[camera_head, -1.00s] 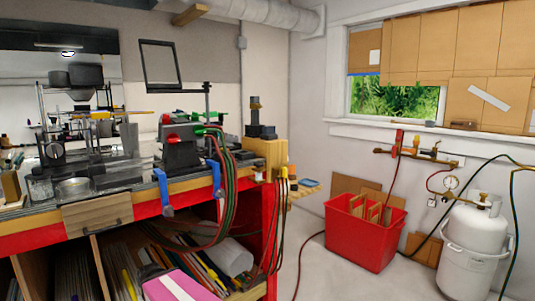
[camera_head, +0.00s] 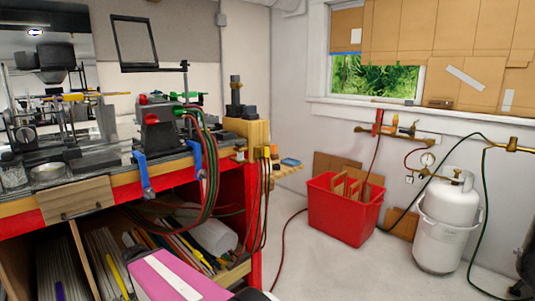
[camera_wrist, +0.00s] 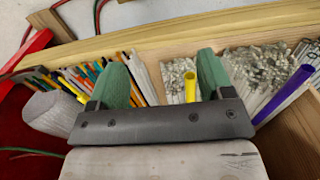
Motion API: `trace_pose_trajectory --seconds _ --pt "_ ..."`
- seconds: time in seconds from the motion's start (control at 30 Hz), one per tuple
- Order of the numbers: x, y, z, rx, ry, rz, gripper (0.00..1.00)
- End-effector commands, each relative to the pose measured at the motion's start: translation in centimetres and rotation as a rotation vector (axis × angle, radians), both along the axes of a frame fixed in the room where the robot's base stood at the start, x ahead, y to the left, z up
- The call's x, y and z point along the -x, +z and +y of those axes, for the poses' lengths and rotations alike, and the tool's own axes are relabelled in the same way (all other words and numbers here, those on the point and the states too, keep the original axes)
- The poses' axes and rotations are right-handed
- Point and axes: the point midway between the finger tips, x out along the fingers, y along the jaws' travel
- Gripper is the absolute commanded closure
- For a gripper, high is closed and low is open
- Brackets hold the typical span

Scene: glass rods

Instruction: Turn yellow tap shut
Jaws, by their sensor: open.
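I cannot single out the yellow tap with certainty. Small yellow fittings (camera_head: 268,152) with hoses on them sit at the right end of the workbench in the head view. A wall pipe with a red and an orange handle (camera_head: 394,125) is beneath the window, and a brass fitting (camera_head: 512,147) is at the right edge. In the wrist view my gripper (camera_wrist: 162,80) has its two green fingers spread with nothing held between them. It is over the shelf of rods under the bench, away from all these fittings.
The workbench (camera_head: 100,203) stands at left, with red and green hoses (camera_head: 210,170) hanging in front. A yellow rod (camera_wrist: 190,87) and a purple rod (camera_wrist: 284,95) are near my fingers. A red bin (camera_head: 345,212) and white gas tank (camera_head: 447,225) stand right; floor between bench and bin is mostly clear.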

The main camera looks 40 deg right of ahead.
Motion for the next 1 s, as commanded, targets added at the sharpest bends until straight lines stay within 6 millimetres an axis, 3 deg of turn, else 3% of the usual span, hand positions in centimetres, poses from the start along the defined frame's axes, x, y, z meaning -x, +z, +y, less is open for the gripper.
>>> trace_pose_trajectory --seconds 0.17,0.47,0.73,1.0 --pt "-1.6 1.3 -2.8 -0.087 -0.111 -0.035 0.26" --pt "-4.5 5.1 -9.9 -0.295 -0.354 -0.137 0.26" --pt "-6.2 9.4 -17.4 -0.472 -0.559 -0.258 0.26" --pt "-6.6 14.5 -25.9 -0.641 -0.745 -0.405 0.26"
